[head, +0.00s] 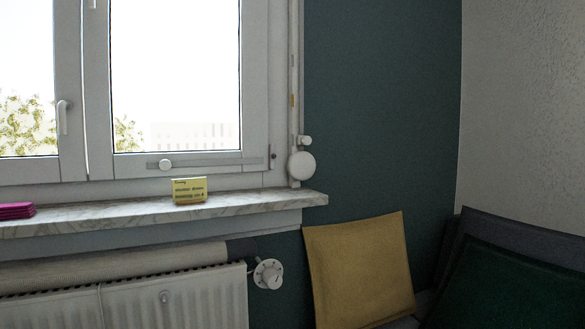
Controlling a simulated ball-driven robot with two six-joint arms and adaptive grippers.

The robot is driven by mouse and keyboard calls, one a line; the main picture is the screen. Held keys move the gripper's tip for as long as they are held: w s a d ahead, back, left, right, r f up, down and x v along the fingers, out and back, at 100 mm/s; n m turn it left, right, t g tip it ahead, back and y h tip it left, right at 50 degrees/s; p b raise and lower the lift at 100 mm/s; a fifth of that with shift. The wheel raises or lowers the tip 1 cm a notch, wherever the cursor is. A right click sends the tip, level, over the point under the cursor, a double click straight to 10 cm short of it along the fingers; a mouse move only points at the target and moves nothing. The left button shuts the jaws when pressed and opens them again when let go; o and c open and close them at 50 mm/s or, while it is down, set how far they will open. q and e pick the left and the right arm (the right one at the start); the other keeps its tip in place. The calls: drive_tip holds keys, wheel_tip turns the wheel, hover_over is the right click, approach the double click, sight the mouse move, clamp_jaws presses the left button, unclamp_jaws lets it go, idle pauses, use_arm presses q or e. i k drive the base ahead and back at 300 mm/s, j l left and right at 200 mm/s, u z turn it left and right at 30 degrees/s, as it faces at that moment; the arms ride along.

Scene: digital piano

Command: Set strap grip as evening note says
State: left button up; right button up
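A yellow note (190,191) stands on the marble sill. Its heading looks like "Evening"; the two smaller lines are blurred and seem to read "shutter down" and "heating on 4". To the right of the window a narrow vertical strap (292,70) runs down to a round white winder (301,165). A small white knob-like piece (305,141) sits just above the winder; I cannot tell if it is the strap grip. A small orange mark (292,100) shows on the strap. Neither of my grippers is in view.
The sill (110,215) carries a pink stack (16,210) at the left. Below it are a radiator (170,300) and a white valve knob (268,274). A yellow cushion (360,268) and a dark green cushion (510,285) lean at the right. The window (175,158) is closed.

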sight(301, 140)
drive_tip(key=i+j+u, duration=0.2)
drive_tip(key=i+u, duration=0.5)
drive_tip(key=i, duration=0.25)
